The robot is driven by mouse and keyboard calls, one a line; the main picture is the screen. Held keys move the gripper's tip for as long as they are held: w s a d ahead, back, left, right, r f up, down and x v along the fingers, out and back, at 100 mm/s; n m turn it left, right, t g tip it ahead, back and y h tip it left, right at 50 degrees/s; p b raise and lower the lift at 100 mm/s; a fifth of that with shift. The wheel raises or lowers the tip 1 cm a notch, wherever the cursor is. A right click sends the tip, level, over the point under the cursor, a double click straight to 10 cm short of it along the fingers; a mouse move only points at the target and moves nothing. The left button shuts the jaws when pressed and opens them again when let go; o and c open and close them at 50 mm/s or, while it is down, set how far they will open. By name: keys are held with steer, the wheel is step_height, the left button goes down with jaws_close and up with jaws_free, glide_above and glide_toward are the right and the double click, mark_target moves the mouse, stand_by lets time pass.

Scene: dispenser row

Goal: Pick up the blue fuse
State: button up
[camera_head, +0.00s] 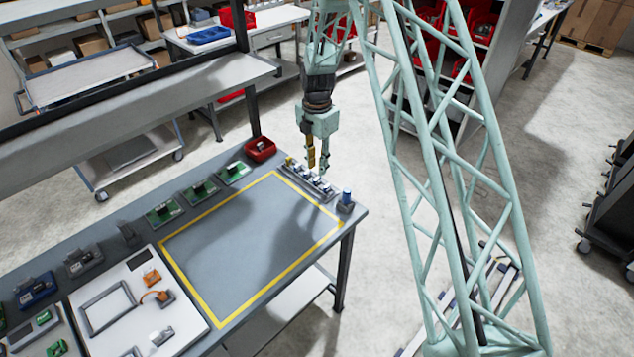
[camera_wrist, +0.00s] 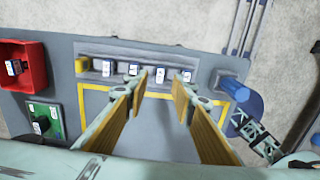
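A blue cylinder (camera_head: 346,195) stands upright in a dark holder at the bench's right corner; it also shows in the wrist view (camera_wrist: 236,88), right of my fingers. A grey dispenser rack (camera_wrist: 120,66) beside it holds a row of several small pieces with white faces; their exact colours are too small to tell. I cannot tell whether the blue fuse is the cylinder or a piece in the rack. My gripper (camera_wrist: 158,78) is open and empty, fingers apart and pointing at the rack's right half. In the head view my gripper (camera_head: 318,160) hangs down above the rack.
A yellow piece (camera_wrist: 82,65) sits at the rack's left end. A red bin (camera_head: 260,149) and several green boards (camera_head: 199,192) line the bench's back edge. The yellow-outlined area (camera_head: 250,240) is clear. A grey shelf (camera_head: 130,95) runs above the bench's back.

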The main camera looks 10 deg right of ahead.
mark_target(317, 178)
steer(key=shift+f, duration=0.1)
stand_by(0.3)
steer(key=shift+f+p, duration=0.6)
steer(key=shift+f, duration=1.95)
steer(key=shift+c, duration=0.7)
steer(key=c, duration=0.6)
